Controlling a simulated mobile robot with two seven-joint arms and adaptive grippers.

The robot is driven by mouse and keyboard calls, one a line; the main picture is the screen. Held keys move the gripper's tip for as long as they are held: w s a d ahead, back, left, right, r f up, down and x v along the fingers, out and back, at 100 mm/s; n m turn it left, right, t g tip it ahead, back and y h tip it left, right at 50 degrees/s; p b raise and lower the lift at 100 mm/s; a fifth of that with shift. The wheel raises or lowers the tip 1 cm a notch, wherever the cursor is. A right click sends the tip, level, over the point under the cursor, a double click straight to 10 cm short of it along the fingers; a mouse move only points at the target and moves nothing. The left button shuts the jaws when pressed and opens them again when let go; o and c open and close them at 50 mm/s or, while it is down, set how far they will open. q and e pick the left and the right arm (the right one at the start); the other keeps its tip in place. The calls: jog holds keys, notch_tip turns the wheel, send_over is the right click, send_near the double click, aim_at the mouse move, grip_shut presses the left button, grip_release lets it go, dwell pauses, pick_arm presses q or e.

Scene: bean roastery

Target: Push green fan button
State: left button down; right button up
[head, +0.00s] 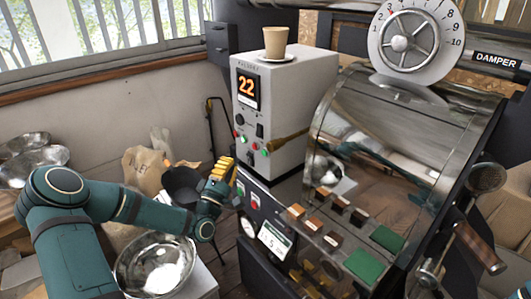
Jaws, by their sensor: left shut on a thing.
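The white control box (284,80) stands behind the roaster with an orange "22" display. On its lower front are small red and green buttons; one green button (265,152) is at the right end of the lower row. A lower panel has another green button (240,188) beside my gripper. I cannot read which one is the fan button. My left gripper (224,167) has yellow ridged fingers, shut, just left of the control box's lower front. What is between the fingers is too small to make out. Contact with a button cannot be told. My right gripper is not in view.
A paper cup (276,42) stands on a saucer on the box. The glossy roaster drum (390,130) fills the right, with brown and green blocks on the shelf before it. A steel bowl (155,265) is under my left arm; sacks (143,170) stand behind.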

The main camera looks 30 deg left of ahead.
aim_at(265, 153)
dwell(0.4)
pick_arm(q)
jog(key=w+d+b, duration=0.1)
jog(key=w+d, duration=0.2)
jog(key=w, duration=0.5)
jog(key=shift+d+b, duration=0.15)
jog(key=shift+b, duration=0.25)
jog(key=c, duration=1.7)
grip_release()
jog(key=shift+w, duration=0.1)
grip_shut()
jog(key=shift+w+d+b, duration=0.15)
jog(key=shift+w+b, duration=0.2)
jog(key=shift+w+d+b, duration=0.15)
jog(key=shift+w+b, duration=0.15)
jog(key=shift+w, duration=0.1)
jog(key=shift+s, duration=0.15)
jog(key=shift+s+a, duration=0.3)
jog(key=shift+s, duration=0.4)
